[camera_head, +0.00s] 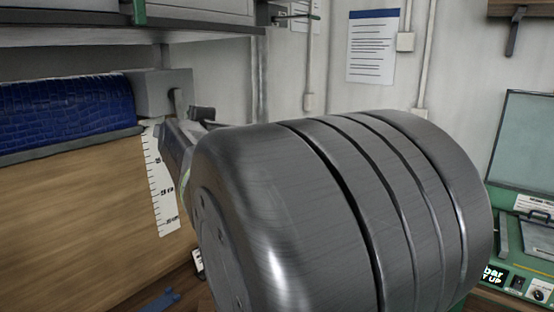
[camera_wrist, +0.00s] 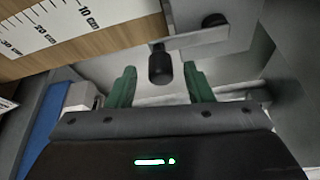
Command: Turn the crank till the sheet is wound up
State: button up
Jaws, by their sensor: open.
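In the head view, the blue sheet (camera_head: 65,108) lies on a roller at the left, above a wooden panel (camera_head: 85,210). A grey end block (camera_head: 165,92) is at the roller's right end. In the wrist view, the crank has a grey bar (camera_wrist: 195,42), a dark knob (camera_wrist: 214,20) and a dark round-ended handle (camera_wrist: 160,66). My gripper (camera_wrist: 159,70) is open, its two green fingers spread with the handle appearing between their tips. Clear gaps show on both sides, and I cannot tell the depth. In the head view my arm hides most of the crank.
A white ruler strip (camera_head: 160,180) runs down the panel's right side; it also shows in the wrist view (camera_wrist: 60,22). A shelf (camera_head: 120,35) hangs above the roller. A green-based device (camera_head: 525,255) stands at the right. A paper notice (camera_head: 372,48) is on the wall.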

jog(key=shift+x, duration=1.2)
jog(key=shift+s, duration=0.1)
